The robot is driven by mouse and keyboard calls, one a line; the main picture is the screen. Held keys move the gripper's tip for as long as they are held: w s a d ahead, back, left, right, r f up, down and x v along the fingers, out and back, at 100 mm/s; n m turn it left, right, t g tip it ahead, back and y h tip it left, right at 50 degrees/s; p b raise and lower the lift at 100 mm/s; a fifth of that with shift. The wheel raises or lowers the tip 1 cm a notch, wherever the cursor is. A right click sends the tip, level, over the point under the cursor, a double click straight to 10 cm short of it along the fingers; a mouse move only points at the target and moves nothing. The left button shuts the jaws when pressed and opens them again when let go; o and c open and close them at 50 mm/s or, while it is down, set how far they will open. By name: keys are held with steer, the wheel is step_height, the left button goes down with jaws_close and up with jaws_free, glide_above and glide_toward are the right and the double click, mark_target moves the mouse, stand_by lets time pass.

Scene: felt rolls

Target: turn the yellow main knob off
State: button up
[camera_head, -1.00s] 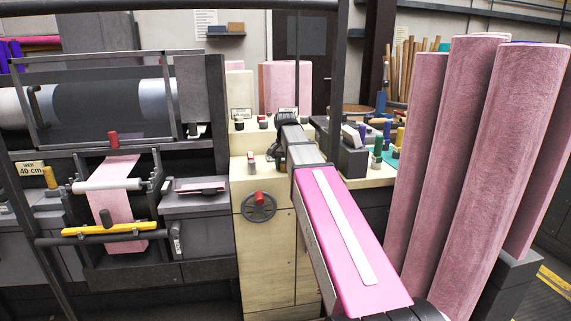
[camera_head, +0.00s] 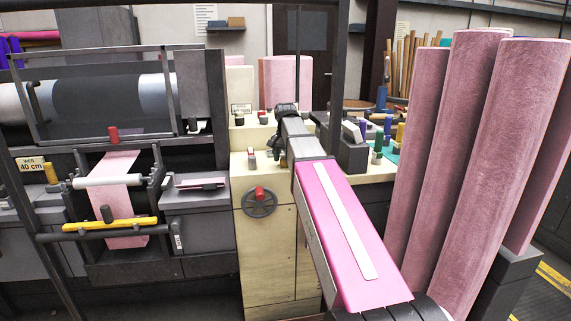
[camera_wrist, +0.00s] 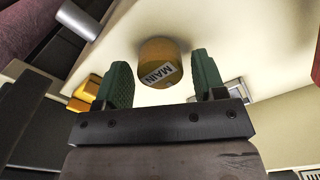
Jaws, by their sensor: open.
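The yellow main knob (camera_wrist: 158,72) shows in the wrist view, a short round knob with a "MAIN" label on its face, on a pale cream panel. My gripper (camera_wrist: 160,62) has its two green fingers apart, one on each side of the knob in the picture. I see gaps between the knob and both fingers, and cannot tell how far the fingertips reach along it. In the head view my arm's dark end stands over the cream cabinet (camera_head: 266,270); the main knob and the fingertips are hidden there.
A red-handled wheel (camera_head: 260,203) is on the cabinet front. Small knobs, including a red-topped switch (camera_head: 252,154), stand on its top. Tall pink felt rolls (camera_head: 510,150) stand at the right. A roller machine with a yellow bar (camera_head: 110,224) is at the left.

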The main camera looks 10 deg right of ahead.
steer(key=shift+r, duration=1.8)
